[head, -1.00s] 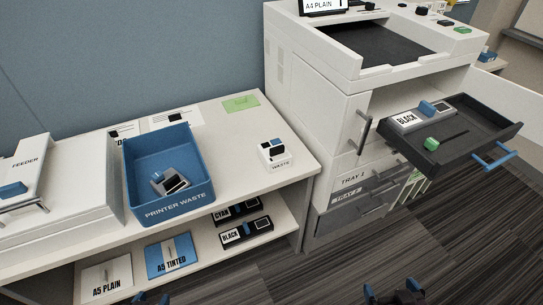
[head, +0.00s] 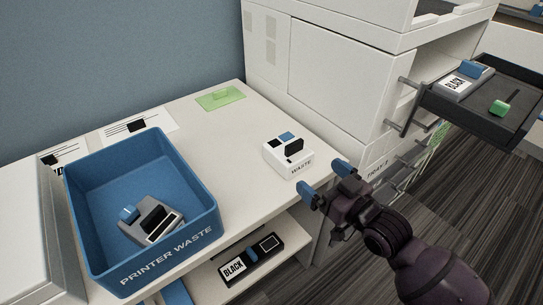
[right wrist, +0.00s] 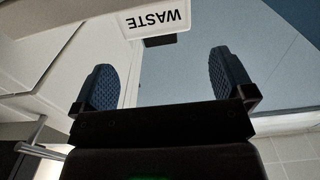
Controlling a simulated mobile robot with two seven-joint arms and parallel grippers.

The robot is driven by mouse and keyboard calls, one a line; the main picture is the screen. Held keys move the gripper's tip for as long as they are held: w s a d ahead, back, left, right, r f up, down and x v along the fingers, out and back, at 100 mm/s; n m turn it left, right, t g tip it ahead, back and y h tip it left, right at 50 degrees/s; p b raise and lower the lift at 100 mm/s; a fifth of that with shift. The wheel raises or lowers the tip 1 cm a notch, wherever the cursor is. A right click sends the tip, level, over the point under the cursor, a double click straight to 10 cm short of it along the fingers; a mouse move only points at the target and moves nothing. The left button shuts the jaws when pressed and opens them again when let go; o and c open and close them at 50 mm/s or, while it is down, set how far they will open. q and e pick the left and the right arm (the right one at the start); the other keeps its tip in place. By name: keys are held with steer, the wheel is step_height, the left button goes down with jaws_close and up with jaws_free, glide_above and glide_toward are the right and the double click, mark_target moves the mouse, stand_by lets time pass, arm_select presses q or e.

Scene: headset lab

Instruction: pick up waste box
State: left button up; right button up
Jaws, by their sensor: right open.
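The waste box (head: 287,157) is a small white box with a WASTE label and black and blue parts on top. It stands upright on the white table near its right edge. Its labelled face also shows upside down in the right wrist view (right wrist: 157,20), beyond the fingers. My right gripper (head: 324,192) has blue fingertips and is open and empty, just in front of and to the right of the box, apart from it. In the right wrist view the gripper (right wrist: 160,85) has a clear gap between its fingers. My left gripper is out of view.
A blue PRINTER WASTE bin (head: 201,238) holding a grey unit (head: 150,222) stands on the table at left. A green card (head: 220,97) lies behind. The printer (head: 335,70) with an open drawer (head: 460,109) is at right. A BLACK cartridge (head: 251,259) is on the lower shelf.

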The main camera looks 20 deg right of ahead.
mark_target(302, 161)
steer(key=x, duration=0.4)
steer(key=shift+w+b, duration=0.35)
steer(key=shift+b, duration=0.05)
steer(key=shift+w+a, duration=0.2)
steer(key=shift+w, duration=0.2)
steer(key=shift+w+a+f+b, duration=0.1)
steer(key=shift+w+a+b, duration=0.05)
steer(key=shift+w+b, duration=0.2)
steer(key=x, duration=0.2)
steer(key=b+x, duration=0.1)
steer(key=shift+w+f, duration=0.1)
steer(key=shift+f, duration=0.2)
steer(key=shift+w+a+r, duration=0.1)
steer(key=shift+w+r, duration=0.05)
steer(key=shift+w, duration=0.45)
steer(key=shift+r, duration=0.1)
steer(key=c, duration=0.6)
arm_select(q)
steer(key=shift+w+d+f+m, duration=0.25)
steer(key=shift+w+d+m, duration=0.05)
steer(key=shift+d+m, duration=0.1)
arm_select(e)
steer(key=shift+c, duration=0.5)
